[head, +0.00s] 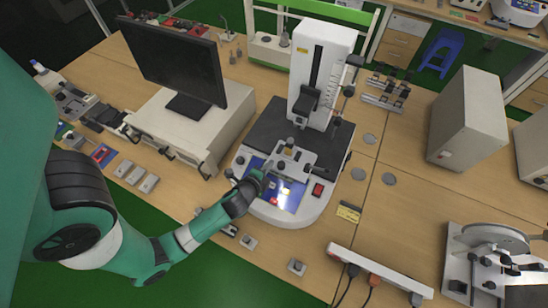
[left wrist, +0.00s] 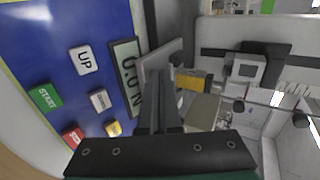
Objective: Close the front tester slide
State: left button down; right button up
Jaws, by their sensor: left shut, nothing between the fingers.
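The tester (head: 322,55) is a white column on a rounded base with a dark top, at the centre of the head view. Its front slide (head: 295,158) appears to be the light metal block assembly just behind the blue control panel (head: 287,197). My left gripper (head: 263,173) is shut and empty, over the left part of the panel and close to the slide's left side. In the left wrist view the closed fingers (left wrist: 162,88) point between the panel's display (left wrist: 127,75) and the metal parts (left wrist: 203,112). I cannot tell whether they touch the slide.
A monitor (head: 175,62) on a white box (head: 190,130) stands left of the tester. A white cabinet (head: 467,120) is at the right. A power strip (head: 380,275) and a round-plated instrument (head: 492,262) lie nearer the front right. The table just right of the tester is mostly clear.

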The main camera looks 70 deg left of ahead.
aim_at(284, 143)
pick_arm(q)
jog(key=shift+w+a, duration=0.95)
jog(key=shift+a, duration=0.15)
jog(key=shift+w+a, duration=0.35)
jog(key=shift+w+a, duration=0.3)
jog(key=w+a, duration=0.2)
jog(key=a, duration=0.1)
jog(key=w+a, duration=0.3)
jog(key=shift+w+a, duration=0.1)
jog(key=shift+w, duration=0.15)
jog(key=shift+f, duration=0.15)
jog(key=shift+s, duration=0.1)
